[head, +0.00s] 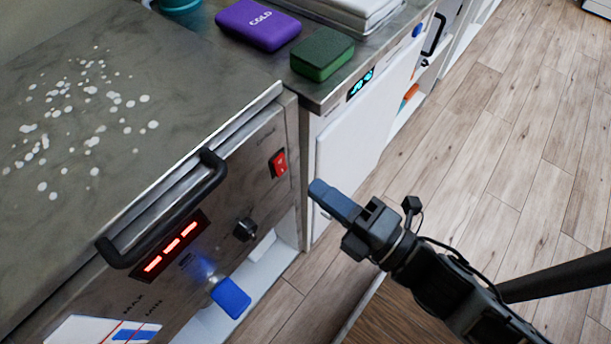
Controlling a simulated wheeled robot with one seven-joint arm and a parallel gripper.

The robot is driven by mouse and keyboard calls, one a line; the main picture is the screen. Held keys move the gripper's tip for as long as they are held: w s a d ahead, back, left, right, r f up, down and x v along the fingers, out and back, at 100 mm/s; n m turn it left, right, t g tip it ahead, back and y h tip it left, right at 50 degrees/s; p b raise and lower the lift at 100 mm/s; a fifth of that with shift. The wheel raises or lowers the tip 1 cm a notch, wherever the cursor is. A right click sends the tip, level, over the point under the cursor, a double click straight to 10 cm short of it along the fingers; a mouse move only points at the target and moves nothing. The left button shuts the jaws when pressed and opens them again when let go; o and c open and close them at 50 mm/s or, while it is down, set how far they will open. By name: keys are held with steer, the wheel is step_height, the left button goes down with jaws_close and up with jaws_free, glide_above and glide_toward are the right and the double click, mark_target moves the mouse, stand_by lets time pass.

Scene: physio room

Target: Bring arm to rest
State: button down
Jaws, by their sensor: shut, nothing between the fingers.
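My gripper (322,192) is shut and empty. It is at the end of my black arm, which reaches in from the lower right. The fingertips are in front of the counter units, to the right of a red rocker switch (278,163) on the steel unit's front. I see a gap in the picture between the fingers and the switch; the depth between them is hard to judge.
The steel unit (190,75) has a black handle (165,212), a dark knob (245,229) and a lit red display (171,246). A purple "COLD" pack (258,24) and a green sponge-like block (322,54) lie on the adjoining counter. Wooden floor (500,130) is clear at right.

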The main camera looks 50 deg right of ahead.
steer(key=shift+s+f, duration=0.1)
steer(key=shift+s, duration=0.85)
steer(key=s+r+m+g+p, duration=0.4)
steer(key=s+r+m+p, duration=0.3)
steer(key=m, duration=1.1)
steer(key=s+r, duration=0.4)
steer(key=r, duration=0.1)
steer(key=shift+s+r, duration=0.15)
steer(key=shift+s, duration=0.2)
